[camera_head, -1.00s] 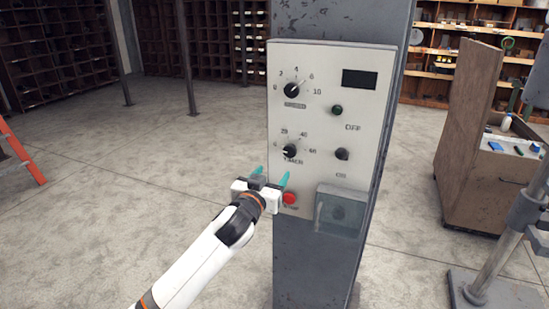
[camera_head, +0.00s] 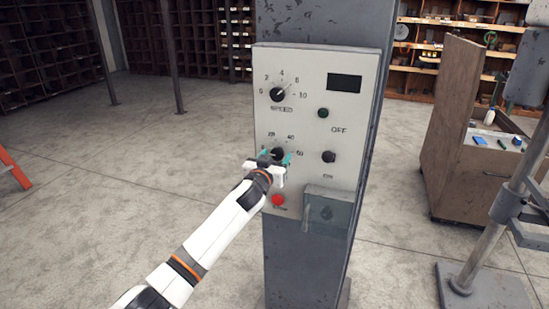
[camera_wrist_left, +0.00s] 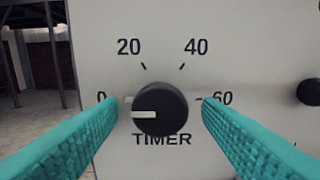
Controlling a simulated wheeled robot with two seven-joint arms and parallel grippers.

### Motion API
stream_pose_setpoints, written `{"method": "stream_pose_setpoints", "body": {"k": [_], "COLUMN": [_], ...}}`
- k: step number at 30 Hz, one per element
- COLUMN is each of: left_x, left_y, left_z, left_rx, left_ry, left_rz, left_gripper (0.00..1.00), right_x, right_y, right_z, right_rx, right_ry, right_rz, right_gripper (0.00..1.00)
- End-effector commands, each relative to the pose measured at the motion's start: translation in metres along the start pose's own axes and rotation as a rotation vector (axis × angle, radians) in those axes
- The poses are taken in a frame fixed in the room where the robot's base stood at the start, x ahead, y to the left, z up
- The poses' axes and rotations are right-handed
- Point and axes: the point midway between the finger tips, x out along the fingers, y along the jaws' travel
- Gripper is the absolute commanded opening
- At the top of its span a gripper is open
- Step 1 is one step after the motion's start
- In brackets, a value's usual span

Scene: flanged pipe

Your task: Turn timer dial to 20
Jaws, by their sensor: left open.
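The timer dial (camera_wrist_left: 160,108) is a black round knob on a light grey panel (camera_head: 345,130). In the left wrist view its pale pointer line faces left, close to the 0 mark. The 20 mark (camera_wrist_left: 129,47) is at its upper left. In the head view the timer dial (camera_head: 278,154) is partly hidden by my left gripper (camera_head: 271,160). My left gripper is open, with one teal finger on each side of the dial and gaps between; I cannot tell whether the tips reach past its face. My right gripper is not in view.
A black selector knob (camera_head: 328,157) is to the right. Below are a red button (camera_head: 278,200) and a clear-covered box (camera_head: 327,210). A wooden cabinet (camera_head: 462,130) stands at right.

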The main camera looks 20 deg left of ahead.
Motion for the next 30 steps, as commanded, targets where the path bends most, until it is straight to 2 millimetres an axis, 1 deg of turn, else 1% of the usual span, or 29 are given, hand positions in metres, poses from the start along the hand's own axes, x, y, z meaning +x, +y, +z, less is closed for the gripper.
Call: {"method": "stream_pose_setpoints", "body": {"k": [6, 8, 12, 14, 15, 23, 30], "left_x": [0.0002, 0.0001, 0.0, 0.0, 0.0, -0.0001, -0.0001], "left_y": [-0.0002, -0.0002, 0.0, 0.0, 0.0, 0.0, 0.0001], "left_z": [-0.0002, -0.0002, -0.0002, -0.0002, -0.0002, -0.0001, 0.0001], "left_rx": [0.0, 0.0, 0.001, 0.001, 0.001, 0.03, 0.155], "left_ry": [0.0, 0.0, 0.0, 0.0, 0.0, 0.0, 0.0], "left_rz": [0.0, 0.0, 0.0, 0.0, 0.0, 0.0, 0.0], "left_gripper": [0.59, 0.51, 0.28, 0.19, 0.15, 0.15, 0.15], "right_x": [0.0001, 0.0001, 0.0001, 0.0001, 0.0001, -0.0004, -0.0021], "right_y": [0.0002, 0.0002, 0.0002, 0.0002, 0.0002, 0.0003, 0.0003], "right_z": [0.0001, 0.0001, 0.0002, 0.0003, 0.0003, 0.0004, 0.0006], "right_rx": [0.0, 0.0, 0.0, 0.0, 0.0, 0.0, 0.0], "right_ry": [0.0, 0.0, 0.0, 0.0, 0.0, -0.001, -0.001], "right_rz": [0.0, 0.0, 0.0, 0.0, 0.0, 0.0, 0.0], "right_gripper": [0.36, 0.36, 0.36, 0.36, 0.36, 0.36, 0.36]}}
